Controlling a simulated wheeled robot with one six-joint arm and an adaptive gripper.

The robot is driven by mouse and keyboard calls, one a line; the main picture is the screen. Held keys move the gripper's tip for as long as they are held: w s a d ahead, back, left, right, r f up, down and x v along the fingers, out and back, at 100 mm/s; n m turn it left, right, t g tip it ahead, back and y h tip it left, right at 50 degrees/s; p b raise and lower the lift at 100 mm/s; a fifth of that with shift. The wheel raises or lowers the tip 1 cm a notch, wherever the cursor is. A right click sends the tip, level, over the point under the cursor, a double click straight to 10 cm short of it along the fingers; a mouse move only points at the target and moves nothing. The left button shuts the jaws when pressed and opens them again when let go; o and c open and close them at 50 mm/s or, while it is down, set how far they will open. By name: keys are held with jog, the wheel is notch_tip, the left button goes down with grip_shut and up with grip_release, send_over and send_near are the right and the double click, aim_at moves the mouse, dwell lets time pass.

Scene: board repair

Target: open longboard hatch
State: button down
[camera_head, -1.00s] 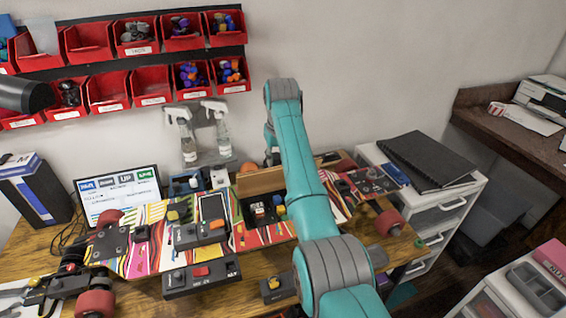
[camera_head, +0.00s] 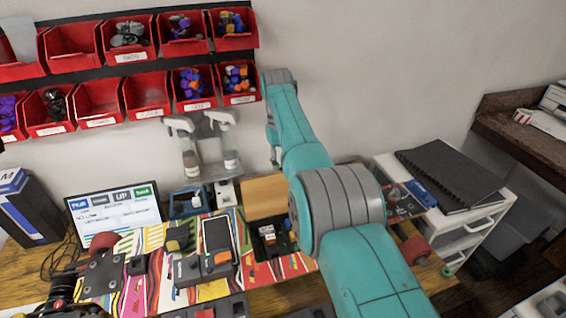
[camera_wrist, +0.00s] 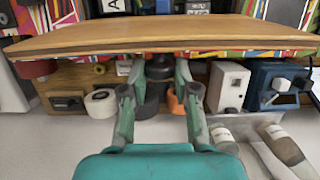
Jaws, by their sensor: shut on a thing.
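The longboard (camera_head: 155,238) lies on the bench with a colourful striped deck. Its wooden hatch lid (camera_head: 265,192) stands tilted up behind a dark open compartment (camera_head: 268,240) holding small parts. In the wrist view the lid (camera_wrist: 160,38) spans the picture as a light wooden panel, close to the camera. My gripper (camera_wrist: 159,72) is at the lid's lower edge in that view, with its fingers closed around a dark piece (camera_wrist: 157,68) beneath the edge. The exact grip contact is partly hidden by the lid. In the head view my arm hides the gripper and the board's right part.
Two spray bottles (camera_head: 228,140) stand behind the board, below red bins (camera_head: 148,92). A screen (camera_head: 115,212) is at the left. A black binder (camera_head: 450,175) lies on white drawers at the right. A blue device (camera_wrist: 275,82) and white box (camera_wrist: 229,86) stand near the gripper.

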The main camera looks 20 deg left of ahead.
jog(key=shift+f, duration=0.15)
jog(key=c, duration=0.9)
grip_release()
jog(key=shift+a, duration=0.1)
notch_tip(320, 180, up, 10)
jog(key=shift+r, duration=0.1)
